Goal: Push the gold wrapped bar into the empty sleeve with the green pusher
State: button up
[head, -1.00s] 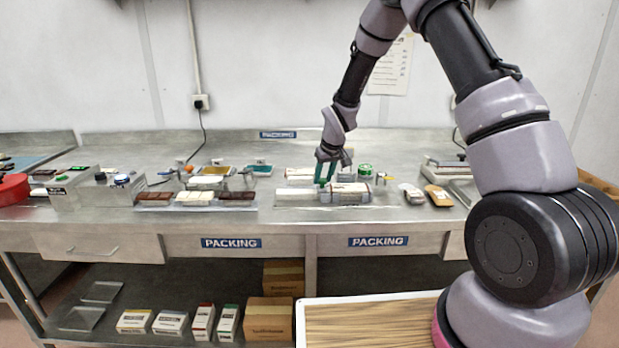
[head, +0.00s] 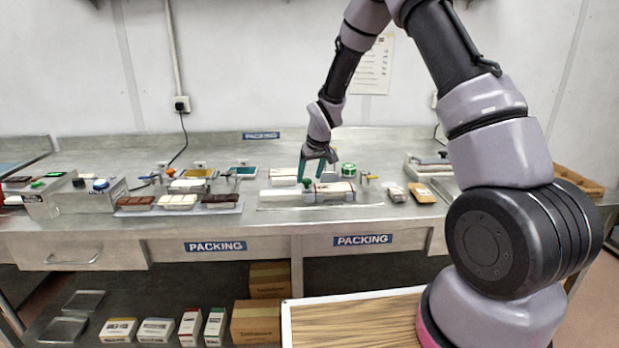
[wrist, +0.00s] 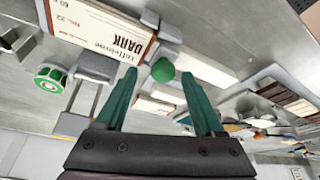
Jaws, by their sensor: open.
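My gripper (head: 312,178) is open over the middle of the bench, its two green fingers pointing down; they also show in the wrist view (wrist: 163,88). A round green knob (wrist: 163,70), apparently the pusher's, shows between and beyond the fingertips; I see no grip on it. A white printed sleeve marked "DARK" (wrist: 100,30) lies beside it, and also shows in the head view (head: 335,190). A plain white block (wrist: 206,66) lies on the knob's other side, left of the sleeve in the head view (head: 285,194). I cannot make out the gold wrapped bar or the sleeve's inside.
A tray (head: 130,211) of brown and white bars stands left of the work spot. Small packs (head: 421,192) lie to the right.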

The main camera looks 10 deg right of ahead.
jog(key=v, duration=0.9)
jog(key=shift+r, duration=0.3)
jog(key=shift+s+d, duration=0.1)
